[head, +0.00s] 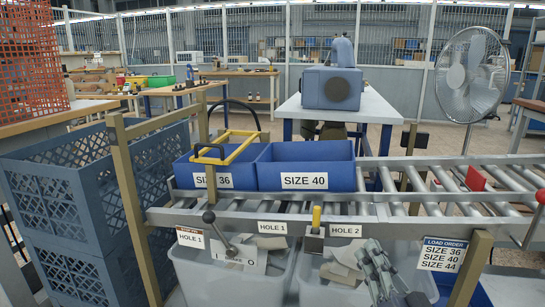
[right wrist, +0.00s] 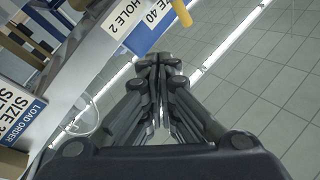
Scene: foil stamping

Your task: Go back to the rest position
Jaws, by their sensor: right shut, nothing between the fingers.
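My right gripper (head: 373,248) is in front of the roller conveyor, over the right grey bin (head: 405,262) below the HOLE 2 label. In the right wrist view its fingers (right wrist: 158,64) are together at the tips with nothing between them. Grey tiled floor lies behind them in that view. My left gripper is not in the head view.
The roller conveyor (head: 480,179) carries blue bins labelled SIZE 36 (head: 212,182) and SIZE 40 (head: 304,182). Wooden posts (head: 127,200), a black-knobbed lever (head: 220,232) and a LOAD ORDER sign (head: 443,254) stand near. Blue crates (head: 60,215) are stacked at left.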

